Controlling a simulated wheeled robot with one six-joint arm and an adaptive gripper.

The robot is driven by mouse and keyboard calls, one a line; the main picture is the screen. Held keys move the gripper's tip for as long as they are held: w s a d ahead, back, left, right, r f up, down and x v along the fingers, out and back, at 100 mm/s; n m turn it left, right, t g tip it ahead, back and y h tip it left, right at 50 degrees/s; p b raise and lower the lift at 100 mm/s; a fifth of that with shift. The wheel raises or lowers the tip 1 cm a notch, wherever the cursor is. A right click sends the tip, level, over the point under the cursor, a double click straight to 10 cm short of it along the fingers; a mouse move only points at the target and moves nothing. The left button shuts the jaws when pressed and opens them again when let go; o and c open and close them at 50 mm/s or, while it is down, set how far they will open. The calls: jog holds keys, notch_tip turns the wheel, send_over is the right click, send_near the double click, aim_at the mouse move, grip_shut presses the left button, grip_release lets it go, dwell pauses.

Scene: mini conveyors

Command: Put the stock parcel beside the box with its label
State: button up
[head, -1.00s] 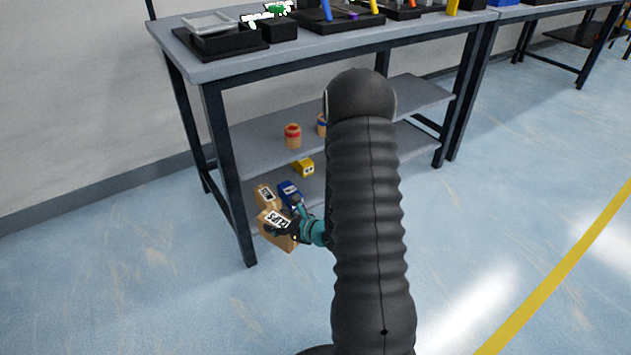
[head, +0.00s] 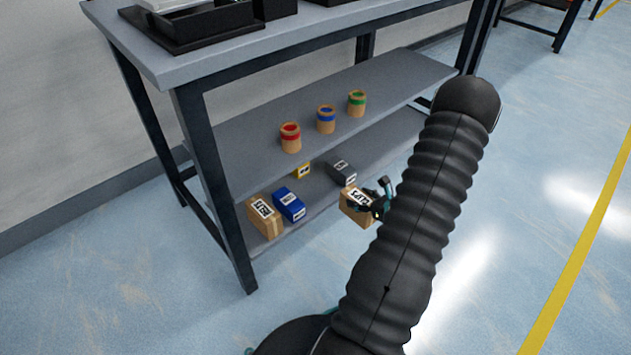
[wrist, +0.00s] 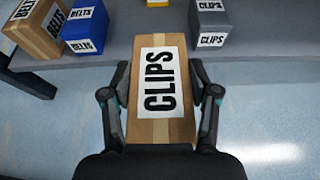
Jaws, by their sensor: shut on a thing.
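My gripper (wrist: 160,100) is shut on a cardboard parcel (wrist: 161,118) whose white label reads CLIPS. In the head view the parcel (head: 357,208) is held at the front of the lower shelf, right of centre. A dark grey box (wrist: 203,21) labelled CLIPS stands behind and to the right of the parcel; it also shows in the head view (head: 341,172). A blue box (wrist: 84,27) labelled BELTS stands to the left, with another cardboard parcel (wrist: 42,28) labelled BELTS beside it. In the head view this pair is the blue box (head: 289,204) and the BELTS parcel (head: 264,215).
A yellow box (head: 303,170) stands farther back on the lower shelf. Cardboard cylinders with red (head: 290,138), blue (head: 326,119) and green (head: 356,103) bands stand on the shelf above. A dark table leg (head: 215,190) rises at the left. Bare shelf lies between the blue and grey boxes.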

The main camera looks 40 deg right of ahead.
jog(key=w, duration=0.6)
jog(key=w+a, duration=0.1)
jog(key=w, duration=0.4)
jog(key=w+f, duration=0.1)
jog(key=w, duration=0.5)
jog(key=shift+w+a+b, duration=0.3)
jog(key=shift+b, duration=0.05)
jog(key=shift+f, duration=0.2)
jog(key=shift+f, duration=0.15)
jog(key=o, duration=1.4)
